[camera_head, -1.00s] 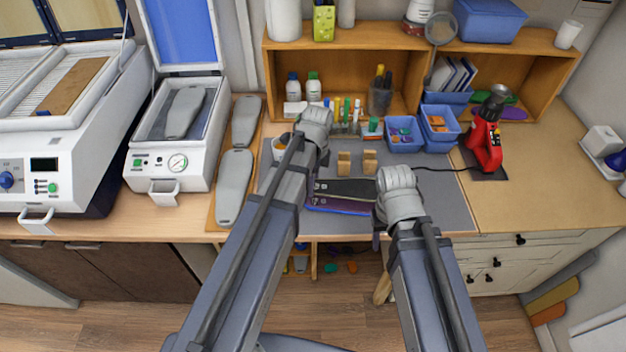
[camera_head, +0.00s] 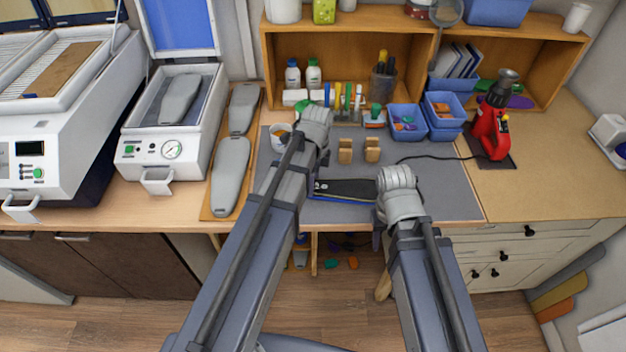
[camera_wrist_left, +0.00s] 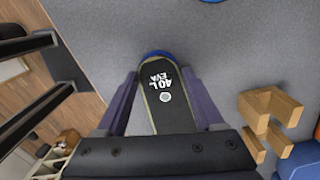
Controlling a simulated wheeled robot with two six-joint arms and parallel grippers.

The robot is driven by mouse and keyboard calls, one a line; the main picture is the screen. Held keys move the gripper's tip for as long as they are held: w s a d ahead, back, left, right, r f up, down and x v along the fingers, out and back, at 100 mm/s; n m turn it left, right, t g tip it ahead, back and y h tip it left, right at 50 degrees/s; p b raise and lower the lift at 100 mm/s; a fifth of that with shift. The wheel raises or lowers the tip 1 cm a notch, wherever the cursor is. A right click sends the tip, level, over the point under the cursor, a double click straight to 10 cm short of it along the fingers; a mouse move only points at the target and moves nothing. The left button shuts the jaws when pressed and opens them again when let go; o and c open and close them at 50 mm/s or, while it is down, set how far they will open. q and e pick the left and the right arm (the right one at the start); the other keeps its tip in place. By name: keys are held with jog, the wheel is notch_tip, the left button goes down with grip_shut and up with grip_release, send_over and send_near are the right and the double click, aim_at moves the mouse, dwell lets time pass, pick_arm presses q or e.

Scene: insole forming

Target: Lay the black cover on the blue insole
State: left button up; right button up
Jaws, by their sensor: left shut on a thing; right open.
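The black cover (camera_head: 348,187), marked "40 L EVA", lies flat over the blue insole (camera_head: 338,198) on the grey mat. A blue strip of the insole shows along the cover's near edge. In the left wrist view the black cover (camera_wrist_left: 168,108) is between the fingers of my left gripper (camera_wrist_left: 165,92), which is shut on it. A blue rim of the insole (camera_wrist_left: 156,54) shows past the cover's end. Whether the two touch is unclear. My right gripper (camera_head: 383,207) is open near the cover's right end. My arms hide both ends of the cover and insole in the head view.
Two wooden blocks (camera_head: 345,150) stand just behind the cover. Blue bins (camera_head: 407,118), bottles (camera_head: 293,73) and a red tool (camera_head: 490,130) are farther back. Grey lasts (camera_head: 231,172) lie on a board at left. The right part of the mat (camera_head: 445,190) is clear.

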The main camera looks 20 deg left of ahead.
pick_arm(q)
jog(key=o, duration=1.2)
notch_tip(320, 180, up, 9)
jog(key=p, duration=0.9)
dwell(0.3)
